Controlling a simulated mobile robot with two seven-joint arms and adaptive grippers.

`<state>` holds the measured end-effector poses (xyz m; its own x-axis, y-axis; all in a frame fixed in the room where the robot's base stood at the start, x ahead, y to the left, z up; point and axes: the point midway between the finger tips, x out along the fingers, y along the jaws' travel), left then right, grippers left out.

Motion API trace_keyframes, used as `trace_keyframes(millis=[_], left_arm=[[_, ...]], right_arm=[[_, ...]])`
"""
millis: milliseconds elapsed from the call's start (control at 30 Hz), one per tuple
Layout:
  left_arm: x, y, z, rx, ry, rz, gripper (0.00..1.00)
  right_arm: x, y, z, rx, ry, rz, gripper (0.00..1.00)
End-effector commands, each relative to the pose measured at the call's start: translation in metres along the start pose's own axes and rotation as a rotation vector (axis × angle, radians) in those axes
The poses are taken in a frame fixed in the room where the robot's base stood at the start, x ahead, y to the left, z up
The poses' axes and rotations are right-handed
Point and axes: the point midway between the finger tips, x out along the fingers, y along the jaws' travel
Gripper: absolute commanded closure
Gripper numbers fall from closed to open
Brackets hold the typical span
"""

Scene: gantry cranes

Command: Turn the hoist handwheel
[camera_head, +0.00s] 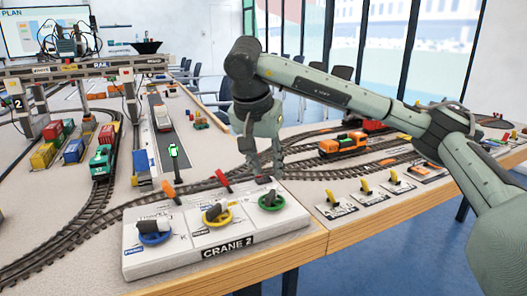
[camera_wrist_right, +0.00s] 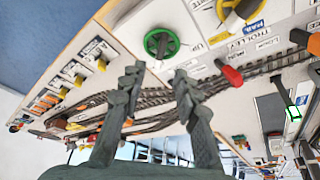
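A white control panel marked CRANE 2 (camera_head: 165,263) sits at the table's front edge with three handwheels in a row. The green handwheel (camera_head: 262,206) is at the right end. In the right wrist view, lettering that looks like "UP" is beside the green handwheel (camera_wrist_right: 171,47). The yellow handwheel (camera_head: 213,222), labelled trolley in the wrist view, is in the middle, and the blue handwheel (camera_head: 152,239) is at the left. My right gripper (camera_head: 262,172) points down behind and above the green handwheel, apart from it. Its fingers (camera_wrist_right: 158,76) are spread and empty. My left gripper is not visible.
Red (camera_head: 222,181) and orange (camera_head: 170,191) levers stand just behind the panel. Railway tracks, an orange locomotive (camera_head: 343,145) and a teal locomotive (camera_head: 102,162) lie farther back. Yellow switches (camera_head: 366,187) line the table edge at right. A gantry (camera_head: 85,69) spans the left.

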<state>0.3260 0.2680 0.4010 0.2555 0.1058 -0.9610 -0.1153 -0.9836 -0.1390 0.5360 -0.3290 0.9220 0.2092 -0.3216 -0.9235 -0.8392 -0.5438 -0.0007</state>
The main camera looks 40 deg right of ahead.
Motion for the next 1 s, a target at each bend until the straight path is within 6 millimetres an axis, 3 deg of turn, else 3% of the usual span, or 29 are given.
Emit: trace_keyframes(millis=[100, 333, 1000], left_arm=[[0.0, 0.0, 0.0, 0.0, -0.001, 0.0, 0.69], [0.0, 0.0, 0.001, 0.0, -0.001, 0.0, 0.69], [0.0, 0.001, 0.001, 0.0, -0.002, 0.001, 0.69]], right_arm=[[-0.018, -0.001, -0.001, 0.002, 0.003, -0.003, 0.69], [-0.038, -0.001, 0.0, 0.001, 0.001, -0.002, 0.69], [-0.042, 0.0, 0.0, 0.0, -0.001, 0.0, 0.69]])
